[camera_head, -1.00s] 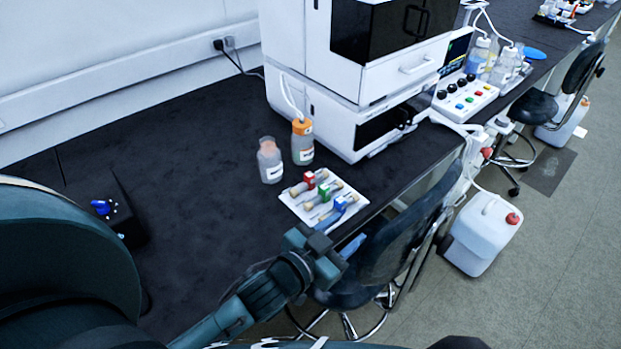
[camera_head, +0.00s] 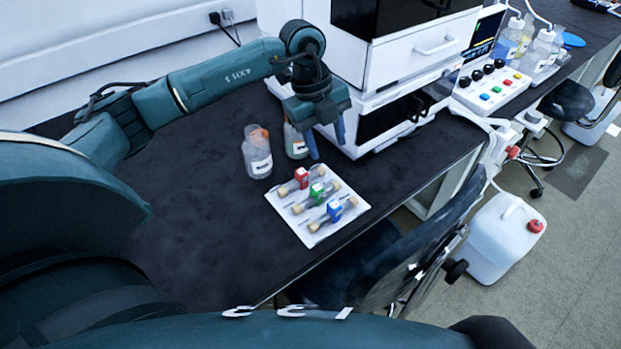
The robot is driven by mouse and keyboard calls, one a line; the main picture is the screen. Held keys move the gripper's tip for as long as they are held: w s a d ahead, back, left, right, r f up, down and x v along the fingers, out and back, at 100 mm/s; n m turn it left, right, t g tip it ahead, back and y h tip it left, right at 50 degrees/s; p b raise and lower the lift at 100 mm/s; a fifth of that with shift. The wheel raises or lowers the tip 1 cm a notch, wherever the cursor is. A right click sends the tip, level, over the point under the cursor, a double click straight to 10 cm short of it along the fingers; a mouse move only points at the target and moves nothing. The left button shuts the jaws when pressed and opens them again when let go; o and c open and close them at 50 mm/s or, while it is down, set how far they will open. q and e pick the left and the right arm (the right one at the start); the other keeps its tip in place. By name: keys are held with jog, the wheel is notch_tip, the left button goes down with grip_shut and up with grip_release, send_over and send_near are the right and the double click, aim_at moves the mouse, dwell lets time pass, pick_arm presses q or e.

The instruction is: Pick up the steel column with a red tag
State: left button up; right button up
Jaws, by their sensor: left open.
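The steel column with a red tag (camera_head: 301,178) lies at the back of a white tray (camera_head: 318,237) on the dark bench. A column with a green tag (camera_head: 317,193) lies in the middle, and one with a blue tag (camera_head: 334,210) lies nearest the front. My left gripper (camera_head: 327,146) is open and points down, a little above and behind the red-tagged column. It appears apart from the column, and nothing is between its fingers. My right gripper is out of view.
A clear bottle (camera_head: 257,155) stands left of my left gripper. A second bottle (camera_head: 295,142) is partly hidden behind the gripper. The white instrument (camera_head: 391,62) stands close behind on the right. The bench (camera_head: 190,215) is bare left of the tray. A dark chair (camera_head: 405,265) is at the front edge.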

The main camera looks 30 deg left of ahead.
pick_arm(q)
jog(key=a+n+y, duration=0.2)
jog(key=a+y, duration=0.1)
jog(key=a, duration=0.4)
send_over(302, 172)
jog(key=shift+g, duration=0.3)
notch_tip(302, 172, down, 7)
jog(key=shift+a+r, duration=0.1)
jog(key=shift+r, duration=0.05)
jog(key=shift+f+p, duration=0.3)
jog(key=shift+f, duration=2.55)
grip_shut()
